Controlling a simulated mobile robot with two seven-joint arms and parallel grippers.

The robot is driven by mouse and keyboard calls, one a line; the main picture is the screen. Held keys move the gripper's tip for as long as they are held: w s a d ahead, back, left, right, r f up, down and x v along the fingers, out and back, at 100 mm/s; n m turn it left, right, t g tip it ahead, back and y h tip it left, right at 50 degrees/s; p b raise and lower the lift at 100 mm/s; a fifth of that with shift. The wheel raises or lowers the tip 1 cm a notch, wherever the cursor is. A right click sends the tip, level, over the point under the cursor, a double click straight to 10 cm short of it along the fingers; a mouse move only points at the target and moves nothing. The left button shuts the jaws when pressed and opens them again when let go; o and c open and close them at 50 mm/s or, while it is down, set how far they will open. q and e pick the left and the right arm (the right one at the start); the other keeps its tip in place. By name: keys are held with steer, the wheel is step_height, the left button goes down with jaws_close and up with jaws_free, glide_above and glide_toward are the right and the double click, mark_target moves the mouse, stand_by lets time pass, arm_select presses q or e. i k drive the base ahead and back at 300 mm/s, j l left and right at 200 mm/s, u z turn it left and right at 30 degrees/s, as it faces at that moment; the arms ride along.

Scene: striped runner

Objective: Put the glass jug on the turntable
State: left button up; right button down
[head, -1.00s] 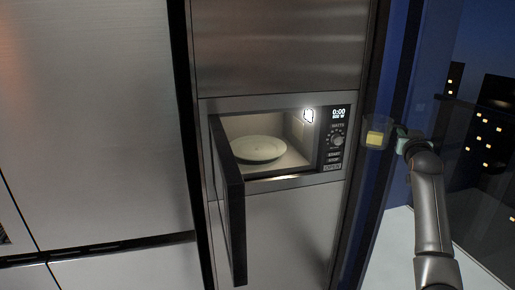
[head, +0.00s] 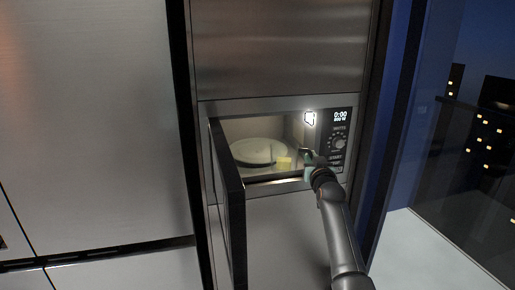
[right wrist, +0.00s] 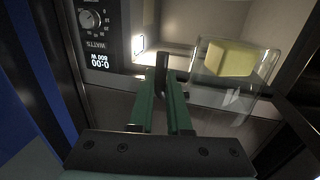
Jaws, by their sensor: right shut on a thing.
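The glass jug (right wrist: 224,96) is clear and hard to make out; a pale yellow block (right wrist: 230,58) sits inside it. In the head view the block (head: 284,162) shows at the front right of the microwave opening. My right gripper (head: 304,158) is at the right side of this opening. In the right wrist view its green fingers (right wrist: 164,78) are shut on the jug, apparently at its handle, which is mostly hidden. The white round turntable (head: 257,151) lies inside the microwave, behind and left of the jug. My left gripper is not in view.
The microwave door (head: 230,205) stands open on the left of the opening. The control panel (head: 338,138) with its dial is close to my right gripper. The lit cavity has bare walls, and the turntable surface looks empty.

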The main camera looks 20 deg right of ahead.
mark_target(263, 150)
steer(key=i+l, duration=0.15)
steer(key=i, duration=0.35)
steer(key=i+l, duration=0.15)
steer(key=i, duration=0.4)
